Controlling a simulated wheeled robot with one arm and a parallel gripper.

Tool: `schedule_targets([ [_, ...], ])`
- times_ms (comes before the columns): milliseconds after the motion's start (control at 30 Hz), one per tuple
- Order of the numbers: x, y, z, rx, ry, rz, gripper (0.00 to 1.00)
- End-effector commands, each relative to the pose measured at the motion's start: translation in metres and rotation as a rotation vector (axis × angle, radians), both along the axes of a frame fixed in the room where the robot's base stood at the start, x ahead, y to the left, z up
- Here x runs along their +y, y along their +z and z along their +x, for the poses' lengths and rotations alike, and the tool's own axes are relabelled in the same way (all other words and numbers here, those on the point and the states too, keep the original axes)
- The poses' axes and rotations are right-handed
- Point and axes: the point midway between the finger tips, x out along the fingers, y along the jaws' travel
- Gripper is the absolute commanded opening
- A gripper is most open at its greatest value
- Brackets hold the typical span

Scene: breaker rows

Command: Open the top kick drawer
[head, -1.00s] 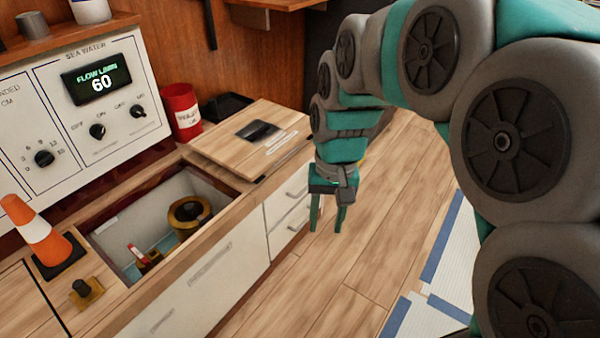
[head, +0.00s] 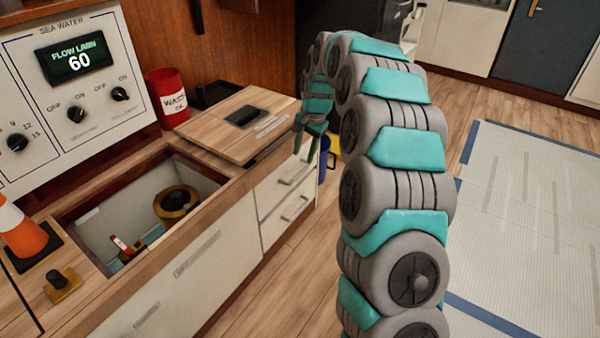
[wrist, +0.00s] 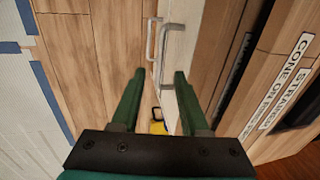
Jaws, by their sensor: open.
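The top kick drawer (head: 270,191) is a white front at the right end of the low cabinet, and it looks shut. Its bar handle (head: 297,171) also shows in the wrist view (wrist: 174,55). The lower drawer's handle (head: 296,208) is below it and appears further left in the wrist view (wrist: 152,40). My gripper (head: 305,155) is open and empty, close to the top handle. In the wrist view its fingertips (wrist: 160,73) lie short of the handles, with the upper handle near the right finger. I cannot tell whether they touch.
The wooden hatch lid (head: 225,137) lies on the counter above the drawers, beside an open bin (head: 100,225). An orange cone (head: 20,232) and red waste can (head: 167,97) stand on the counter. A yellow object (wrist: 157,126) is beyond my fingers. Floor is free at right.

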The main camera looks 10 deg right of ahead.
Motion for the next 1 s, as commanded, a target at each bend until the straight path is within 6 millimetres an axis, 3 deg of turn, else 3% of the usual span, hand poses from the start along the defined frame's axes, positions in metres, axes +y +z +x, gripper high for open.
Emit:
schedule_targets([
  [267,0.001,-0.017,0.004,0.001,-0.006,0.001,0.45],
  [700,0.009,-0.076,0.011,0.003,-0.004,-0.001,0.45],
  [1000,0.01,-0.078,0.013,0.001,-0.005,-0.001,0.44],
])
